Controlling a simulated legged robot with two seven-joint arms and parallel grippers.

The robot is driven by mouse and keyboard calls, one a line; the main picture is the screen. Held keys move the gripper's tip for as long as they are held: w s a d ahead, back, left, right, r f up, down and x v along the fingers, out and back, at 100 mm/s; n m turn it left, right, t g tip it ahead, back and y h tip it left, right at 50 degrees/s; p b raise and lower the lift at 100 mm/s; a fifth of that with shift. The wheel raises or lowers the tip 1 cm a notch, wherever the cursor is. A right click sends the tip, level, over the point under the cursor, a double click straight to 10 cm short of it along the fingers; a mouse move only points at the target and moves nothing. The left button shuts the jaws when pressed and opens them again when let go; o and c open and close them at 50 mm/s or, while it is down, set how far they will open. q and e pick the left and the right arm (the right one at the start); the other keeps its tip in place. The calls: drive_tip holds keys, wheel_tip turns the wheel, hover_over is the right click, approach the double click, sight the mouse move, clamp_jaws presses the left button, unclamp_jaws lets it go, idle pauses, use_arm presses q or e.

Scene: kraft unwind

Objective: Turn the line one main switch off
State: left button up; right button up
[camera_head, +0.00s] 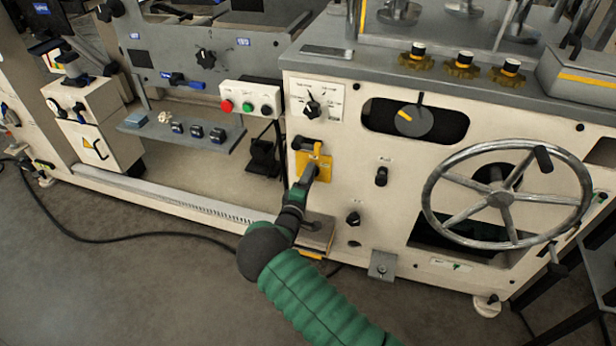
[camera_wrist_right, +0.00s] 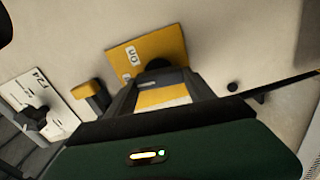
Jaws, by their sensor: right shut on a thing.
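The main switch is a yellow plate (camera_head: 328,163) on the cream front panel of the machine, with a dark handle. My right gripper (camera_head: 311,171) reaches up to it and is shut on the handle, which it mostly hides. In the right wrist view the yellow plate (camera_wrist_right: 180,45) shows tilted, with an "On" label, beyond my right gripper (camera_wrist_right: 160,74). The handle's exact angle is hard to tell because the gripper covers it. My left gripper is not in view.
Above the switch is a selector knob (camera_head: 313,108) on a white label plate. A large handwheel (camera_head: 470,226) stands out at the right. A small black knob (camera_head: 381,176) is right of the switch.

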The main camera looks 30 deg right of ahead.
drive_tip(key=shift+a+f+n, duration=0.15)
drive_tip(key=shift+f+n, duration=0.05)
drive_tip(key=shift+n, duration=0.4)
drive_tip(key=o, duration=1.4)
